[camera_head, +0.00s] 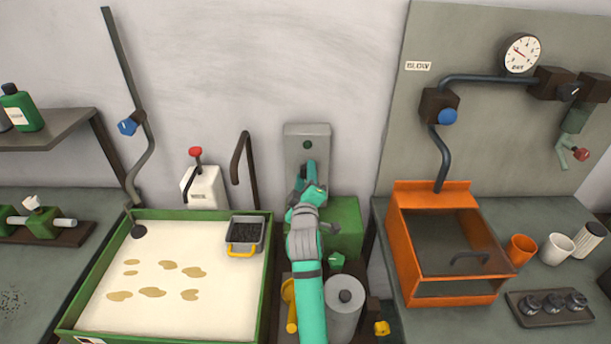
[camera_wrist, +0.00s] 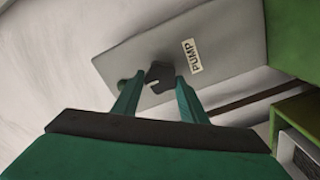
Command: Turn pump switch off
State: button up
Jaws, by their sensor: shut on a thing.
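The pump switch panel is a grey upright plate (camera_head: 322,132) on the wall, with a dark green round spot near its top in the head view. In the wrist view the plate (camera_wrist: 225,60) carries a white "PUMP" label (camera_wrist: 194,55) and a dark switch knob (camera_wrist: 160,72). My teal gripper (camera_wrist: 158,82) has a finger on either side of the knob and is shut on it. In the head view my gripper (camera_head: 311,172) is at the plate and hides the knob. The switch's on or off setting cannot be told.
A green box (camera_head: 345,222) stands below the panel, with a grey cylinder (camera_head: 343,300) in front. On the left is a green-rimmed tray (camera_head: 85,290) with a black-filled basket (camera_head: 244,236). An orange bin (camera_head: 405,255) stands on the right bench.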

jog(key=o, duration=1.1)
jog(key=shift+f, duration=0.1)
jog(key=shift+s+d, duration=0.1)
jog(key=s, duration=1)
jog(key=shift+s, duration=0.3)
